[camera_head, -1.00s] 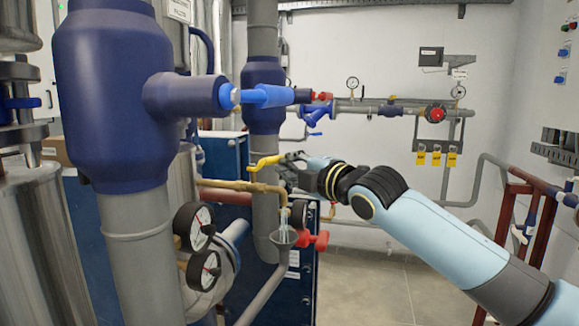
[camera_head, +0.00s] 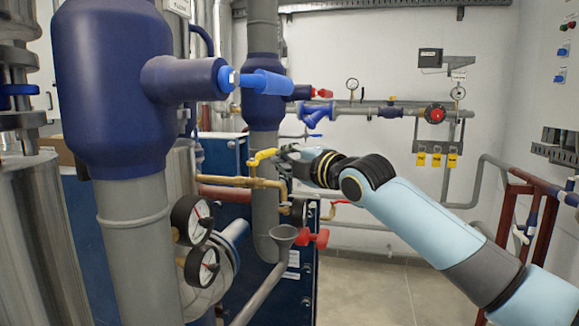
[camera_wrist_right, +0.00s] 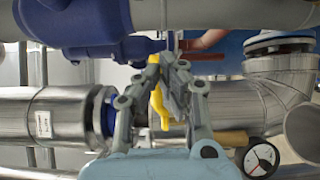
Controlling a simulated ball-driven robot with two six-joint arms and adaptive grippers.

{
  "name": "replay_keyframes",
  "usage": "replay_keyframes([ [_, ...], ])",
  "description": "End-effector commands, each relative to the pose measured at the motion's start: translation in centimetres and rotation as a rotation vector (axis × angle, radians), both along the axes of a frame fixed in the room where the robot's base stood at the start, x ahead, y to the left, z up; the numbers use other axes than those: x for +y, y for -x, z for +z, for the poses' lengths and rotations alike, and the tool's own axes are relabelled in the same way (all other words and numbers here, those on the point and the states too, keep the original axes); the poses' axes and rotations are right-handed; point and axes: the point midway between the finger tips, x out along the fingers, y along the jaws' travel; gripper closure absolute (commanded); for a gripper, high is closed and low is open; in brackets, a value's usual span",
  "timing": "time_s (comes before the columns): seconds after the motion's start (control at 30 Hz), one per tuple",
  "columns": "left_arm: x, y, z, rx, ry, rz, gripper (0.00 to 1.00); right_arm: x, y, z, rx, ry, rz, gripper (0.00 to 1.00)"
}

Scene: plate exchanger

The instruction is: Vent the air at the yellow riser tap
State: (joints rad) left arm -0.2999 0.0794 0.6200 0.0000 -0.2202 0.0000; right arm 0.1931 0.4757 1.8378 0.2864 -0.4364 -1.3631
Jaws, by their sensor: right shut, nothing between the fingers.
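The yellow tap handle (camera_head: 262,157) sits on a brass pipe (camera_head: 235,182) beside the grey riser. The brass pipe bends down above a grey funnel (camera_head: 283,235); I see no stream between them. My right gripper (camera_head: 284,154) is right beside the handle, shut with nothing between its fingers. In the right wrist view the yellow handle (camera_wrist_right: 157,108) shows along the left side of the shut fingers (camera_wrist_right: 167,66); I cannot tell whether they touch it. My left gripper is not in view.
A thick blue-and-grey riser (camera_head: 115,90) and two pressure gauges (camera_head: 192,220) stand left of the tap. The floor (camera_head: 375,290) at the lower right is clear.

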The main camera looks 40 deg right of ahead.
Motion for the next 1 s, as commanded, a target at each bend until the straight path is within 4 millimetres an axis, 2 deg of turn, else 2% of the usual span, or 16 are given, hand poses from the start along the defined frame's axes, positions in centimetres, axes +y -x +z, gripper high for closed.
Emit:
replay_keyframes([
  [0.4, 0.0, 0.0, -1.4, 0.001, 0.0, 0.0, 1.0, 0.1, -1.7, 0.0, -0.001, -0.002, 0.001, 1.0],
  [1.0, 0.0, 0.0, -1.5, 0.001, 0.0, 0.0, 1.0, 0.2, -2.0, 0.2, -0.005, -0.002, 0.002, 1.0],
])
